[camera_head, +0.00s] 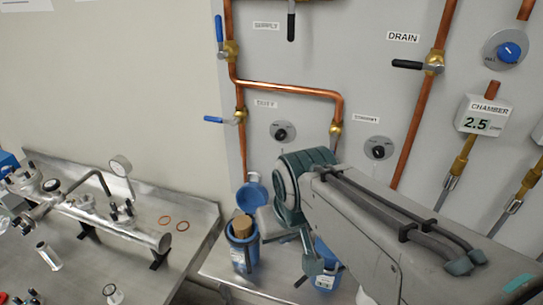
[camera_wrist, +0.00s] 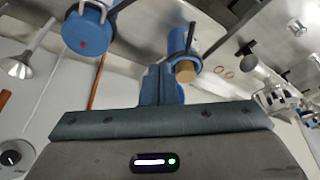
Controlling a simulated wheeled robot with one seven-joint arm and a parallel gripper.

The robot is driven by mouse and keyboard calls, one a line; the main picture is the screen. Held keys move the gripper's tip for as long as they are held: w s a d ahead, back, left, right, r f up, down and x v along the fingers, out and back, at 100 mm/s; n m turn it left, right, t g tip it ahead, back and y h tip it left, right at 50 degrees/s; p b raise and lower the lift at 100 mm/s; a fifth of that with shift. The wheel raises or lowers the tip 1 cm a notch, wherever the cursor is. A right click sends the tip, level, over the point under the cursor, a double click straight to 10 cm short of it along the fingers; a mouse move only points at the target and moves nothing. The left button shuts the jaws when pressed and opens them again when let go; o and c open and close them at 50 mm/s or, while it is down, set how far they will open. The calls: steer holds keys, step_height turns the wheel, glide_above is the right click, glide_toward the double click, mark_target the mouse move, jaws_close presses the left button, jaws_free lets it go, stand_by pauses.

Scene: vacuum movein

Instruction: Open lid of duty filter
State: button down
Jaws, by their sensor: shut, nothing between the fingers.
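The duty filter (camera_head: 240,254) is a blue canister under the DUTY pipe in the head view. Its top is open and a tan cartridge (camera_head: 243,226) shows inside. Its blue lid (camera_head: 251,190) stands raised behind the canister, towards the wall panel. In the wrist view the canister (camera_wrist: 205,30) and cartridge (camera_wrist: 185,72) show right of my fingers. My gripper (camera_wrist: 160,72) is shut and empty. Blue of what seems to be the lid shows behind the fingers; whether they touch it I cannot tell. In the head view my arm hides the fingertips.
A second blue filter (camera_head: 325,277) stands to the right, partly under my arm; its closed top with a red dot (camera_wrist: 82,43) shows in the wrist view. Copper pipes (camera_head: 285,90) with valves line the panel. A metal bench (camera_head: 190,225) with fittings is at left.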

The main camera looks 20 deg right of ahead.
steer(key=w+a+r+m+t+h+b, duration=0.15)
steer(key=w+m+b, duration=0.25)
steer(key=w+b, duration=0.5)
steer(key=w+a+r+m+h+b, duration=0.25)
steer(key=w+b, duration=0.25)
steer(key=w, duration=0.9)
steer(key=shift+m, duration=0.25)
steer(key=x, duration=1)
steer(key=shift+s+d+r, duration=0.1)
steer(key=shift+s+d, duration=0.05)
steer(key=shift+d, duration=0.25)
steer(key=shift+t+b, duration=0.25)
steer(key=shift+b, duration=0.2)
